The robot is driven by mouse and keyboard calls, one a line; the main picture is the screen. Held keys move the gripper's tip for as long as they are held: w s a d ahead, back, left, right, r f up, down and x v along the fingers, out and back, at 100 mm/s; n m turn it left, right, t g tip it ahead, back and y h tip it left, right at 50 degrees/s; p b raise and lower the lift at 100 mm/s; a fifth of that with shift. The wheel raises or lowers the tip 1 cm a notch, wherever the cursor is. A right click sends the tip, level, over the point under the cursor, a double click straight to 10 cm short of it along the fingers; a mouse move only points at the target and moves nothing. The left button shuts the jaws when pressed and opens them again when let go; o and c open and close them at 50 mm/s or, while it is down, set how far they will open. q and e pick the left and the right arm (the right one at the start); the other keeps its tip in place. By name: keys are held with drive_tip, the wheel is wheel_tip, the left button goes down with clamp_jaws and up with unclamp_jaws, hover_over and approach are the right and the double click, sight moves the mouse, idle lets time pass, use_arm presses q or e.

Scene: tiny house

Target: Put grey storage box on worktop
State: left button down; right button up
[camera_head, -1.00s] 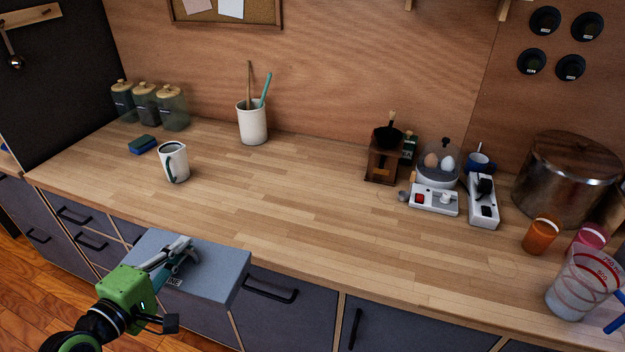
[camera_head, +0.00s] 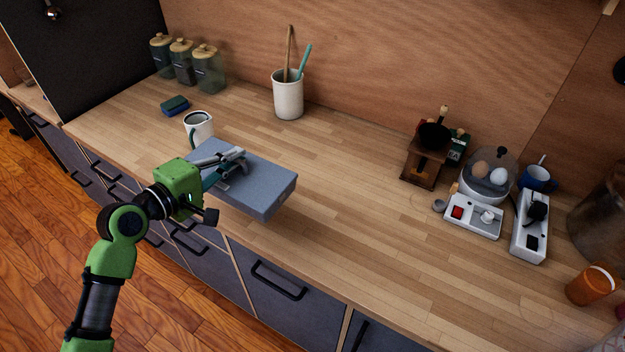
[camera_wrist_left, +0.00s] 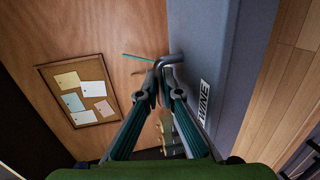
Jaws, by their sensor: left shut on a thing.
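The grey storage box (camera_head: 258,184) is at the front edge of the wooden worktop (camera_head: 340,160), held by my left gripper (camera_head: 237,160). In the left wrist view the box (camera_wrist_left: 205,45) shows a label reading "WINE", and the fingers of the left gripper (camera_wrist_left: 168,75) are shut at its handle. In the head view the box covers part of the worktop's front edge. I cannot tell whether its underside touches the worktop. My right gripper is not in view.
A white mug (camera_head: 198,128) stands just behind the box's left end. A sponge (camera_head: 174,105), jars (camera_head: 208,72) and a utensil pot (camera_head: 288,98) stand farther back. The grinder (camera_head: 425,160) and egg cooker (camera_head: 486,182) are at right. The middle of the worktop is clear.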

sight(265, 171)
use_arm(q)
drive_tip(key=d, duration=0.2)
drive_tip(key=s+d+f+p, duration=0.1)
drive_tip(key=d, duration=0.1)
drive_tip(key=d+f+p, duration=0.1)
drive_tip(key=d, duration=0.1)
drive_tip(key=shift+s+d, duration=0.25)
drive_tip(key=d+f, duration=0.1)
drive_tip(key=f, duration=0.1)
drive_tip(key=d+f, duration=0.2)
drive_tip(key=shift+d+f+p, duration=0.15)
drive_tip(key=shift+f+p, duration=0.15)
drive_tip(key=shift+d+f, duration=0.3)
drive_tip(key=shift+f, duration=0.15)
drive_tip(key=f, duration=0.3)
drive_tip(key=shift+d+f, duration=0.15)
drive_tip(key=shift+d, duration=0.25)
drive_tip(key=shift+f, duration=0.3)
drive_tip(key=shift+a, duration=0.1)
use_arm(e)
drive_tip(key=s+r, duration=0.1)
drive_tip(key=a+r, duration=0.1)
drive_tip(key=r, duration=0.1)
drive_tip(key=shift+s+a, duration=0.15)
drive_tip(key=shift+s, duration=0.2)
